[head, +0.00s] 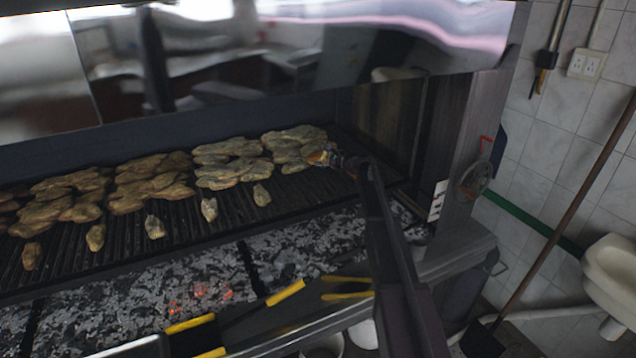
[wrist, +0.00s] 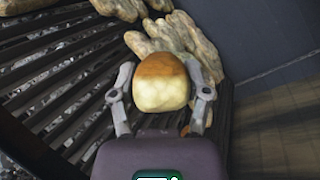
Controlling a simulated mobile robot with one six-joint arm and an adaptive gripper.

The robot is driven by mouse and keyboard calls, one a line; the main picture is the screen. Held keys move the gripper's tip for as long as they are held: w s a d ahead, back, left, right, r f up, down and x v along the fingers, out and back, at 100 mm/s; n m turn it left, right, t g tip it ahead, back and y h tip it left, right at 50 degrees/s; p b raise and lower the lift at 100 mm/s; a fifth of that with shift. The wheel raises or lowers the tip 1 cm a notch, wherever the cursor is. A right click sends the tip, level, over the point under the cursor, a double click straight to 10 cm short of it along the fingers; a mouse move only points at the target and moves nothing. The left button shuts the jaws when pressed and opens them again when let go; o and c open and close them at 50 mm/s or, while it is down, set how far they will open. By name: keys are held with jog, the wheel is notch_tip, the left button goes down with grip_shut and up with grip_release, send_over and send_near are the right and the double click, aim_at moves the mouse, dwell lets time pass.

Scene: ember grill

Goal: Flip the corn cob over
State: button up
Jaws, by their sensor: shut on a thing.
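The corn cob (wrist: 162,92) is a short, blocky piece in the wrist view, browned on its upper part and pale yellow below. My gripper (wrist: 160,82) has one finger on each side of it and is shut on it. In the head view the corn cob (head: 317,157) shows as a small yellow and orange patch at the right end of the grill grate (head: 180,231). My gripper (head: 336,161) reaches it there from the right. The underside of the cob is hidden, and I cannot tell whether it touches the bars.
Several pieces of browned meat (head: 232,172) lie close to the cob and fill the back of the grate. Smaller pieces (head: 154,227) lie in a front row. Glowing coals (head: 200,291) lie below. The grill's side wall (wrist: 268,85) stands close on the right.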

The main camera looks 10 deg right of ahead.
jog(key=m, duration=0.2)
jog(key=m+t+h, duration=0.1)
jog(key=m, duration=0.1)
jog(key=m+h, duration=0.1)
jog(key=m, duration=0.2)
jog(key=shift+w+r+t+p, duration=0.1)
jog(key=shift+r+t+p, duration=0.2)
jog(key=shift+t, duration=0.1)
jog(key=shift+w+a+r+m+h+p, duration=0.1)
jog(key=shift+m+h+p, duration=0.3)
jog(key=shift+m+h, duration=0.7)
jog(key=shift+w+r+m+h+p, duration=0.1)
jog(key=shift+m+h+p, duration=0.35)
jog(key=shift+m, duration=1.15)
jog(key=shift+m+t, duration=0.3)
jog(key=f+b, duration=0.1)
jog(key=w+f+b, duration=0.2)
jog(key=shift+a+f, duration=0.3)
jog(key=shift+f+b, duration=0.85)
jog(key=shift+b, duration=0.3)
jog(key=o, duration=0.7)
jog(key=shift+s, duration=0.1)
